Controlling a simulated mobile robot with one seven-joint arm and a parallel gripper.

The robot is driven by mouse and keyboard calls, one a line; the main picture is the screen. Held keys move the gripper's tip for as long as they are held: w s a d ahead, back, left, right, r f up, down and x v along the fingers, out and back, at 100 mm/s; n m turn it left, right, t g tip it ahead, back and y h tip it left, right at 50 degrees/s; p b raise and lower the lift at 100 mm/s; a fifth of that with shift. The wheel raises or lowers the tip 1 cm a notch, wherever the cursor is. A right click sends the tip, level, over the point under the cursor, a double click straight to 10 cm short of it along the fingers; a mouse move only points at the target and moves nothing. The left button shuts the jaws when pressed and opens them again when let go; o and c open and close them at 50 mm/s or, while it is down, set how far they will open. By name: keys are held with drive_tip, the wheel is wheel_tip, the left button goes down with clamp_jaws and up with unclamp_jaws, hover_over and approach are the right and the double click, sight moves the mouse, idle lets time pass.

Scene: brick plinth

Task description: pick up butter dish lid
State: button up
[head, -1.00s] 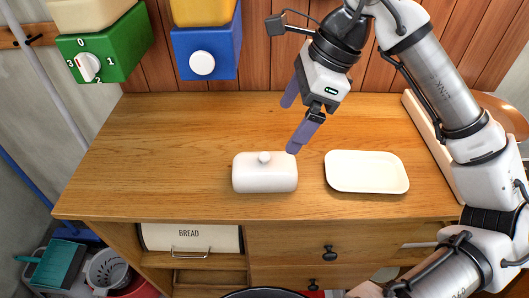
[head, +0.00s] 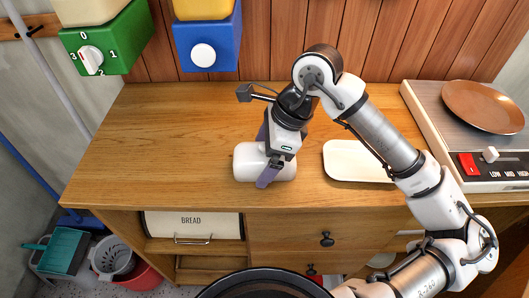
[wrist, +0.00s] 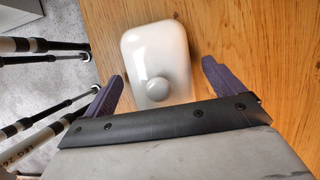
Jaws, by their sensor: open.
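The white butter dish lid (head: 248,163) sits on the wooden counter, partly hidden behind my gripper in the head view. In the wrist view the lid (wrist: 155,50) is a rounded white box with a round knob (wrist: 157,89) on top. My gripper (head: 268,158) is open above the lid, pointing down. In the wrist view its two purple fingers (wrist: 163,88) are spread, one on each side of the knob, with nothing between them gripped. Whether the fingers touch the lid cannot be told.
A white dish (head: 350,162) lies on the counter (head: 150,140) to the right. A hot plate with a brown plate (head: 483,106) stands at the far right. Blue (head: 208,45) and green (head: 110,45) boxes hang over the back. The counter's left side is clear.

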drive_tip(key=c, duration=1.2)
drive_tip(key=shift+r, duration=0.1)
